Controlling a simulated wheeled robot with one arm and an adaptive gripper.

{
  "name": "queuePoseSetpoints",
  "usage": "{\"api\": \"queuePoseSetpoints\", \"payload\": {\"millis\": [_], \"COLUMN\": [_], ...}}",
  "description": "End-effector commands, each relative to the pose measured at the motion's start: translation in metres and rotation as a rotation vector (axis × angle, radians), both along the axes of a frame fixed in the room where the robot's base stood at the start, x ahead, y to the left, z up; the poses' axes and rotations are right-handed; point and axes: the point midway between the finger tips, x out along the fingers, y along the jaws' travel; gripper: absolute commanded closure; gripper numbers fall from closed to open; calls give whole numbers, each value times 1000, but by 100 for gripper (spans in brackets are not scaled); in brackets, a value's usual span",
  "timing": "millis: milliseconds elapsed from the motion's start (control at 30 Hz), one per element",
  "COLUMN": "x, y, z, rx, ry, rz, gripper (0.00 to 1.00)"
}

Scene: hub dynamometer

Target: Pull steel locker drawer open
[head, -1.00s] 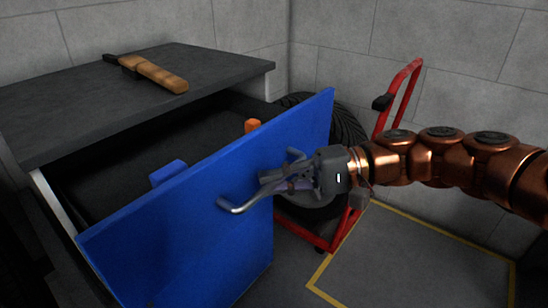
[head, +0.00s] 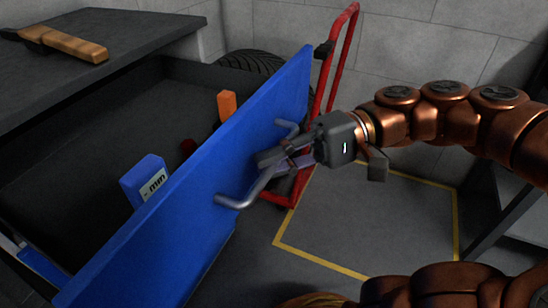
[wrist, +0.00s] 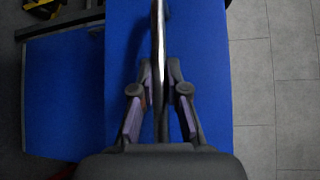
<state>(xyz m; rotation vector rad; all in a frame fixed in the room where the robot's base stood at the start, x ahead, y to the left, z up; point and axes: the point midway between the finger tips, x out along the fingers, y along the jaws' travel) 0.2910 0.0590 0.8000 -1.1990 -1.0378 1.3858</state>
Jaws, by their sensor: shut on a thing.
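The steel locker drawer has a blue front (head: 150,245) and stands pulled well out from the locker in the head view. Its dark inside (head: 75,150) shows a blue block with a label (head: 148,183), an orange item (head: 227,106) and a small dark red thing. A silver bar handle (head: 236,201) is fixed to the front. My gripper (head: 272,158) is shut on the handle. In the wrist view the handle (wrist: 159,50) runs between the two fingers (wrist: 160,95), with the blue front behind it.
A wooden-handled tool (head: 65,44) lies on the dark locker top (head: 130,30). A red hand truck (head: 340,55) and a black tire (head: 250,63) stand behind the drawer. Yellow floor lines (head: 360,272) frame clear floor at right.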

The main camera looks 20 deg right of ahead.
Motion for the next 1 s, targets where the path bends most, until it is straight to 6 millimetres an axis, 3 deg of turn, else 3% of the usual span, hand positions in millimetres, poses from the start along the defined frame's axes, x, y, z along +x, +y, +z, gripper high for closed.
{"api": "queuePoseSetpoints", "payload": {"millis": [267, 667, 1000], "x": [0, 1, 2], "y": [0, -6, -49], "z": [0, 1, 6], "rx": [0, 0, 1], "ry": [0, 0, 1], "rz": [-1, -3, -4], "gripper": [61, 61, 61]}}
